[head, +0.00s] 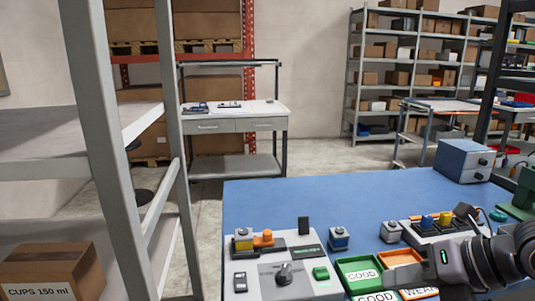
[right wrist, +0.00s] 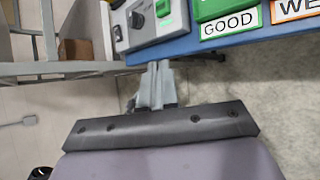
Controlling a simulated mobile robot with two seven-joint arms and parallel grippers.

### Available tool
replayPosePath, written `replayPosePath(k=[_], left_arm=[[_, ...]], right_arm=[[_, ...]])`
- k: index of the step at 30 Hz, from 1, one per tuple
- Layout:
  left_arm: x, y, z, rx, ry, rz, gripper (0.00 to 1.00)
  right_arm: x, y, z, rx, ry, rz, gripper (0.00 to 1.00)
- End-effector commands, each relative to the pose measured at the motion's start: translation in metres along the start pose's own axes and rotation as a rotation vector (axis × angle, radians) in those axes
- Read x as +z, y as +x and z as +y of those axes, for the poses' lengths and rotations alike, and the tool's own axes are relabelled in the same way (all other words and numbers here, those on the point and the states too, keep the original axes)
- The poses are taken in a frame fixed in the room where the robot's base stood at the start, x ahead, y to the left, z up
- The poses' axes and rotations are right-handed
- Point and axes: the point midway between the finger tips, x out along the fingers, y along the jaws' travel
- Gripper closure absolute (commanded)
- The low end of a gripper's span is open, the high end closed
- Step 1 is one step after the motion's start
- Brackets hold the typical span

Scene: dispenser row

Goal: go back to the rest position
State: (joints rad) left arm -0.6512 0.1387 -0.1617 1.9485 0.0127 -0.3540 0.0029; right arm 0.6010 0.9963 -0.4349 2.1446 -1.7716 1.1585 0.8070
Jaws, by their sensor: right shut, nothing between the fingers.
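My right arm comes into the head view at the lower right, with its dark wrist over the blue table (head: 300,195). In the right wrist view my right gripper (right wrist: 155,75) has its grey fingers together with nothing between them. The fingertips show just in front of the blue table edge (right wrist: 190,45), with grey floor around them. I cannot tell their height from this view. My left gripper is not in view.
A grey control box (head: 285,280) with a black knob and green button stands near the table's front. A green bin (head: 360,272) and an orange bin (head: 402,257) are right of it. Shelving (head: 105,130) rises at left.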

Motion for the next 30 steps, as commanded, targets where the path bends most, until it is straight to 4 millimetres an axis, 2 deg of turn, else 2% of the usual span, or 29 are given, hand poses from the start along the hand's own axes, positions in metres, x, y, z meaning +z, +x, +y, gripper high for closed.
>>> replayPosePath(k=[1, 3, 9, 11, 14, 17, 20, 22, 25, 27, 30], left_arm=[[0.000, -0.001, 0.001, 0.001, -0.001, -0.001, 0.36], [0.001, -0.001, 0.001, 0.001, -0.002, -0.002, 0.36], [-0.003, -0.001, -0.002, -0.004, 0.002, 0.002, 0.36], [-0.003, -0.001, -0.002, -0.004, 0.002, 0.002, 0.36], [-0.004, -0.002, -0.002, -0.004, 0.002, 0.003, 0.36], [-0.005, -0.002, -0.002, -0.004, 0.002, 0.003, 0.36], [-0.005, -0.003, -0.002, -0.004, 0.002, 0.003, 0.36], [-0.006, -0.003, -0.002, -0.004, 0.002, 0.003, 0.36], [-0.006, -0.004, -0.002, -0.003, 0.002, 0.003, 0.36], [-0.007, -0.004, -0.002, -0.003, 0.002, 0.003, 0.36], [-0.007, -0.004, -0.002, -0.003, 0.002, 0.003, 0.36]], right_arm=[[-0.016, 0.014, 0.012, 0.103, 0.043, 0.045, 1.00], [-0.029, 0.025, 0.031, 0.246, 0.103, 0.079, 1.00], [-0.049, 0.040, 0.073, 0.663, 0.398, 0.095, 1.00], [-0.048, 0.041, 0.078, 0.780, 0.530, 0.069, 1.00], [-0.043, 0.044, 0.071, 0.933, 0.779, -0.007, 1.00], [-0.039, 0.052, 0.044, 1.025, 1.062, -0.111, 1.00], [-0.047, 0.067, 0.003, 1.046, 1.365, -0.236, 1.00], [-0.063, 0.081, -0.032, 1.016, 1.585, -0.328, 1.00], [-0.105, 0.102, -0.084, 0.910, 1.904, -0.450, 1.00], [-0.144, 0.117, -0.114, 0.802, 2.105, -0.519, 1.00], [-0.197, 0.130, -0.141, 0.647, 2.327, -0.581, 1.00]])
